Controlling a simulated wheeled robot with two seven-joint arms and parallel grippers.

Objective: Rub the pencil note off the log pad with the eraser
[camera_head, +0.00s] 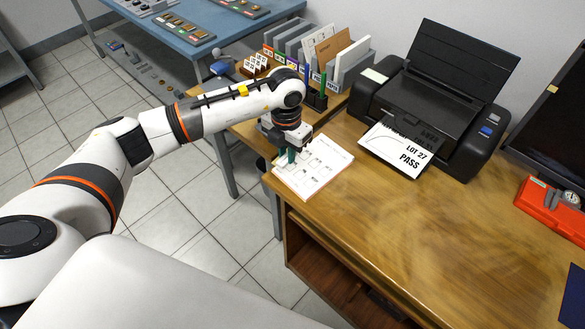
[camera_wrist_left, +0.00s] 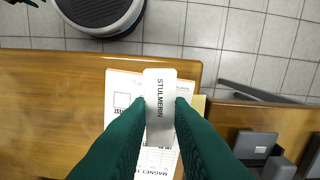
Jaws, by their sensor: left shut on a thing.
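The log pad (camera_head: 325,168) lies on the wooden desk near its front left corner, with white printed sheets. It also shows in the left wrist view (camera_wrist_left: 119,84), below the gripper. My left gripper (camera_head: 289,156) is over the pad's left part. In the wrist view its green fingers (camera_wrist_left: 161,108) are shut on the eraser (camera_wrist_left: 160,84), a white block lettered STULMERN. The eraser covers the upper middle of the pad in that view; I cannot tell whether it touches the paper. I cannot make out the pencil note. My right gripper is not in view.
A black printer (camera_head: 430,105) with a "LOT 27 PASS" sheet (camera_head: 397,152) stands right of the pad. A file rack (camera_head: 350,68) is behind my arm. A red case (camera_head: 548,205) lies far right. The desk (camera_head: 400,225) is clear in front of the printer.

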